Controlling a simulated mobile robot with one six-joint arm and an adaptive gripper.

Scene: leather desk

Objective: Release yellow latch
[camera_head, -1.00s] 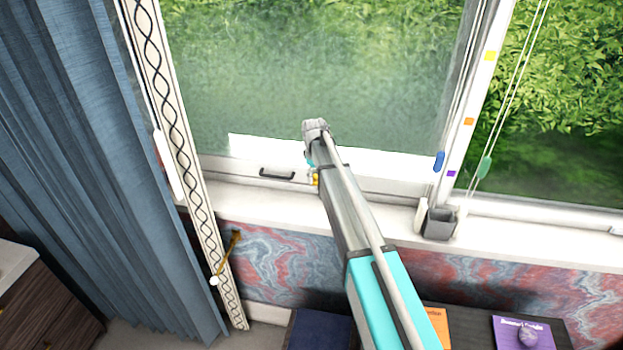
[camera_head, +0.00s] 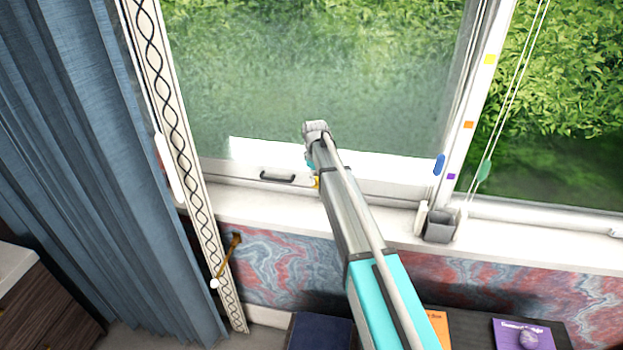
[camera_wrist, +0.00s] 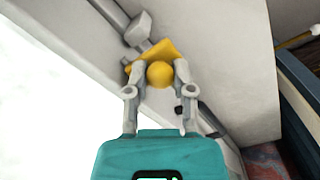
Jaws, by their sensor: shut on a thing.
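The yellow latch (camera_wrist: 159,74) is on the white window frame, with a round knob and a flat plate behind it. My gripper (camera_wrist: 160,80) is shut on the knob in the wrist view, one finger on each side. In the head view only a small bit of the yellow latch (camera_head: 316,183) shows beside my arm. My arm hides the rest of it and my fingers there.
A dark handle (camera_head: 277,178) is on the lower sash to the left of my arm. A blue curtain (camera_head: 85,150) hangs at the left. Books, including a purple one (camera_head: 510,335), lie below.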

